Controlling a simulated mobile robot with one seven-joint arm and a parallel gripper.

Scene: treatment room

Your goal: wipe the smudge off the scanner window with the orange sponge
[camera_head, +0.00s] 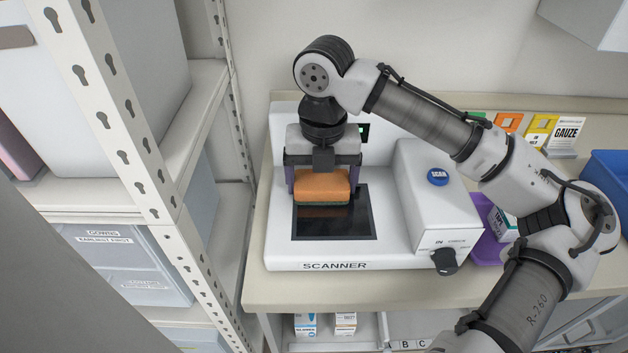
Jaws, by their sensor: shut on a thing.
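The scanner (285,245) is a white unit on the counter with a dark, flat window (350,225). The orange sponge (322,184) has a green underside and is over the upper left part of the window. My gripper (322,174) points down and is shut on the sponge, a finger at each side. I cannot tell whether the green side touches the glass. No smudge shows on the bare part of the window; the part under the sponge is hidden.
The scanner's raised right housing has a blue SCAN button (438,177) and a black knob (445,261). A metal shelf post (130,130) is close on the left.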

